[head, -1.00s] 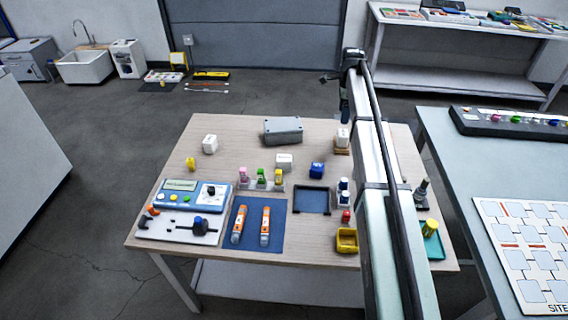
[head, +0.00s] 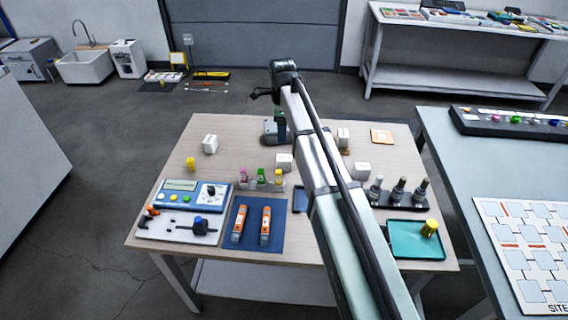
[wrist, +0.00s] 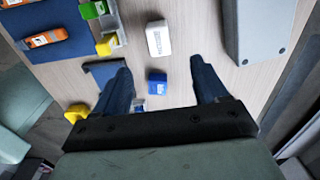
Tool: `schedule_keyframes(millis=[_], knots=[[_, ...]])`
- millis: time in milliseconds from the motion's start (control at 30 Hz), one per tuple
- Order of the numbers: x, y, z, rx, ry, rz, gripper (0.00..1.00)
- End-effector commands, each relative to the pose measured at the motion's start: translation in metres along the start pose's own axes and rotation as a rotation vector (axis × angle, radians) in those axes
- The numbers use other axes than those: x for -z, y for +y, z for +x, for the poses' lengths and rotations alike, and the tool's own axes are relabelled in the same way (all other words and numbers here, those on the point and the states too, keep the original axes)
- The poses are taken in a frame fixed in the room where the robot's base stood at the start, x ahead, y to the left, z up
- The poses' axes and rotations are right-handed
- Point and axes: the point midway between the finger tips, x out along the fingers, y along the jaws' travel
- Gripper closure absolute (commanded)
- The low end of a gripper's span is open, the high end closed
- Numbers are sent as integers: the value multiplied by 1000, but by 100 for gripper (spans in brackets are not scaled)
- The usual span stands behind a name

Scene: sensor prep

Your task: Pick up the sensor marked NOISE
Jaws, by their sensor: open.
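My gripper (wrist: 159,67) is open and empty, pointing down over the table; in the head view it is in front of the grey box (head: 269,137). In the wrist view a white block (wrist: 158,38) with small dark lettering on its side lies just beyond the fingertips, and a blue block (wrist: 157,82) lies between the fingers. I cannot read the lettering for certain. In the head view the same white block (head: 284,162) is left of my arm. Other white blocks stand at the back left (head: 210,144), behind the arm (head: 343,137) and right of it (head: 362,168).
The grey box also shows in the wrist view (wrist: 258,30). A rack of coloured pieces (head: 262,183), a blue mat (head: 241,244) with orange tools and a blue meter (head: 180,195) fill the front left. A teal tray (head: 410,245) is front right. The back left is mostly clear.

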Motion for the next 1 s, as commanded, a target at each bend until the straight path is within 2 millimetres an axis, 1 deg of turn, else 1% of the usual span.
schedule_keyframes(millis=[133, 300, 500, 633, 867, 1000], knots=[[0, 0, 15, -1, 0, 14, 28], [1, 1, 44, -2, 0, 13, 28], [1, 0, 72, -1, 0, 12, 28], [1, 0, 82, 0, 0, 12, 28], [2, 1, 89, 0, 0, 12, 28], [4, 3, 102, -1, 0, 11, 28]])
